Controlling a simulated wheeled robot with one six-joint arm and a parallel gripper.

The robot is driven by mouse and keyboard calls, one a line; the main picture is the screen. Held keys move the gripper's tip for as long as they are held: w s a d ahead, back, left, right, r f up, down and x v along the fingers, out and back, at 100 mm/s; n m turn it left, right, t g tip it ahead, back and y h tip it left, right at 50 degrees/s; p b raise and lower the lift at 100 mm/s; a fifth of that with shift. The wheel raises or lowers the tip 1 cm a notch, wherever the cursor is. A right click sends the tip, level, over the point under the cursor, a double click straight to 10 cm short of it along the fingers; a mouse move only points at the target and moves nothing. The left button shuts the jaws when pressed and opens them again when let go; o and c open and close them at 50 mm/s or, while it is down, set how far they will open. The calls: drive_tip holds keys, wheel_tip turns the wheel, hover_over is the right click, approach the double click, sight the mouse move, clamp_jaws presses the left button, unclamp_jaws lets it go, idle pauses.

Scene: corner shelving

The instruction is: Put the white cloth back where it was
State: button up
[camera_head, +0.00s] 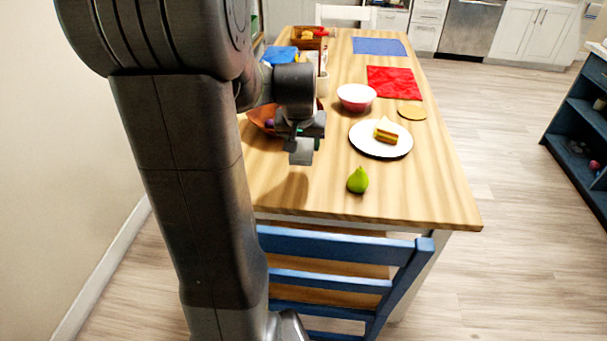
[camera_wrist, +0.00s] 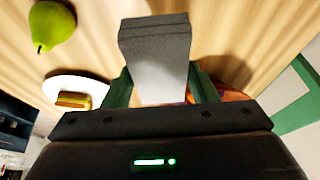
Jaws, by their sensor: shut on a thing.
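My gripper (camera_head: 299,132) hangs above the near left part of the wooden table. It is shut on a pale grey-white, block-like piece (camera_head: 301,152), which I take to be the white cloth. In the wrist view the piece (camera_wrist: 156,62) sticks out between the two green fingers, darker at its far end. It is held above the table top, and its shadow falls on the wood. My arm hides part of the table's left side.
A green pear (camera_head: 358,180) lies right of my gripper. Beyond it stand a white plate (camera_head: 378,152) with a sandwich, a red-and-white bowl (camera_head: 356,97) and a red cloth (camera_head: 394,83). An orange-brown bowl (camera_head: 260,119) is behind my gripper. A blue chair (camera_head: 335,246) stands at the near edge.

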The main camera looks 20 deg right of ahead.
sight(301, 153)
wheel_tip(301, 153, down, 9)
drive_tip(key=shift+f+b, duration=0.1)
drive_tip(key=shift+b, duration=0.65)
drive_tip(key=o, duration=0.9)
drive_tip(key=p+v, duration=0.2)
drive_tip(key=v, duration=1)
drive_tip(key=shift+w, duration=0.1)
